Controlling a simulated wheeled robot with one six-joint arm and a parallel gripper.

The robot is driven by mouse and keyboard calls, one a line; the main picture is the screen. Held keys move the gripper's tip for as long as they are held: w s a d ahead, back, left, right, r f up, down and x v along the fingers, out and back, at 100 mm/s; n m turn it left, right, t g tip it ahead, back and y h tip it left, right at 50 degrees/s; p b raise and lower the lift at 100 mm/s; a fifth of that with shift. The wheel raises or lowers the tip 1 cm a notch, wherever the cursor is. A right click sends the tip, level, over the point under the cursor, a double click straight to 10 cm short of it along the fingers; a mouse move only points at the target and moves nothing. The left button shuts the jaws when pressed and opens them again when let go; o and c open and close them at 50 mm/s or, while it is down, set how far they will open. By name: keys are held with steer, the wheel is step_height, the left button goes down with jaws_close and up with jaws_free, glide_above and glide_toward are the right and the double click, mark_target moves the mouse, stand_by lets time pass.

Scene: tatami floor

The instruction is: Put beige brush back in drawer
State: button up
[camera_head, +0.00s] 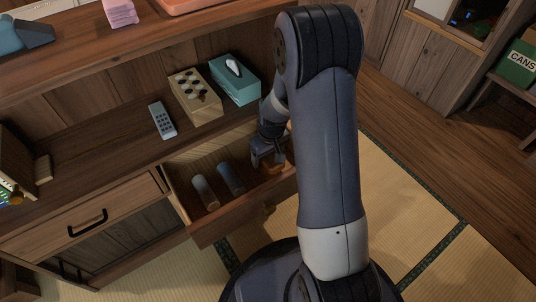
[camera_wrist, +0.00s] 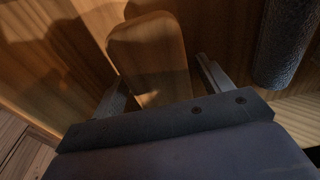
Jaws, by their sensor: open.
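The open drawer (camera_head: 206,233) pulls out of the low wooden cabinet. In the wrist view, a beige, wooden-looking piece with a rounded end (camera_wrist: 148,50), which seems to be the beige brush, lies between my gripper's fingers. My gripper (camera_wrist: 162,75) is open, with one finger on each side of it; I cannot tell whether they touch it. In the head view my gripper (camera_head: 268,161) is low over the right part of the drawer. My arm hides the drawer's right end, and I cannot make out the brush clearly there.
Two dark cylinders, one grey (camera_head: 205,192) and one blue (camera_head: 231,179), lie in the drawer's left part. A dark cylinder (camera_wrist: 284,42) shows right of my gripper. A remote (camera_head: 162,120), a dotted wooden box (camera_head: 196,96) and a teal tissue box (camera_head: 236,80) sit on the cabinet top.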

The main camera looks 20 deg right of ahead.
mark_target(270, 156)
step_height(270, 156, up, 12)
steer(key=s+p, duration=0.1)
steer(key=p, duration=0.3)
steer(key=shift+s+d, duration=0.2)
steer(key=shift+d, duration=0.05)
steer(key=shift+r, duration=0.1)
steer(key=shift+c, duration=0.3)
stand_by(0.6)
